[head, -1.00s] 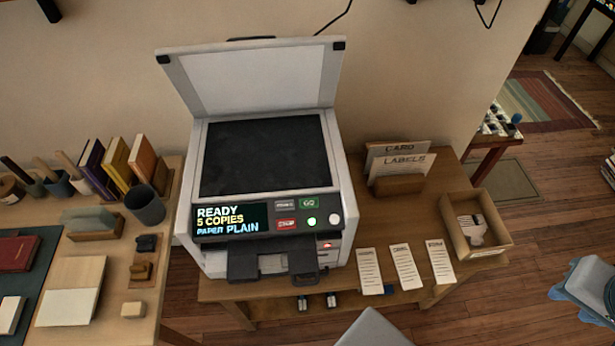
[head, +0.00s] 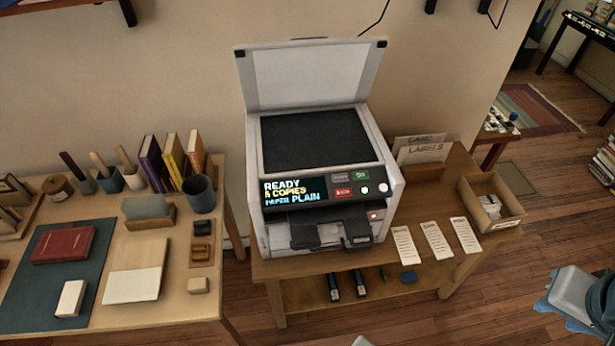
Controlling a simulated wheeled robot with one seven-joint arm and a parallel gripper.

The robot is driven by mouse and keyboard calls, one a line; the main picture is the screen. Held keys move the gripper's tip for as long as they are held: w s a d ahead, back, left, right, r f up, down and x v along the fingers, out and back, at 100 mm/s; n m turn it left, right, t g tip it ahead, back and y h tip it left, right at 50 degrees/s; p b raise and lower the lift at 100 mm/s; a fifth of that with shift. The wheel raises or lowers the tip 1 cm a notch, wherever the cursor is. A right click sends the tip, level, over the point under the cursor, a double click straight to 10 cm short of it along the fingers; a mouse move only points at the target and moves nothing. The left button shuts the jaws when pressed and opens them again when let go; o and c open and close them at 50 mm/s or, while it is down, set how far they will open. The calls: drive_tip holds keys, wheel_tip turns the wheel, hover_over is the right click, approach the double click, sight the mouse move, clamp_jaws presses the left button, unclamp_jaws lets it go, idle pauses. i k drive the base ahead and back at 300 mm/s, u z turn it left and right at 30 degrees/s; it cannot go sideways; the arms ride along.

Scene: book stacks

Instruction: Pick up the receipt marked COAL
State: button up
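Three white paper slips lie side by side on the wooden stand, right of the copier: a left slip (head: 406,245), a middle slip (head: 437,240) and a right slip (head: 466,236). Each has a short heading and lines of print. The headings are too small to read, so I cannot tell which one is marked COAL. The slips lie apart from each other near the stand's front edge.
The copier (head: 317,190) stands with its lid up on the stand (head: 446,268). A cardboard box (head: 510,218) is right of the slips, a paper holder (head: 424,172) behind them. A desk (head: 187,312) with books is at left. A grey-blue object (head: 575,295) is at lower right.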

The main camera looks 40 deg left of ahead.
sight(439, 245)
drive_tip(key=u, duration=0.55)
drive_tip(key=k, duration=0.6)
drive_tip(key=z, duration=0.7)
drive_tip(key=i, duration=1)
drive_tip(key=u, duration=0.65)
drive_tip(key=i, duration=0.5)
drive_tip(key=u, duration=0.5)
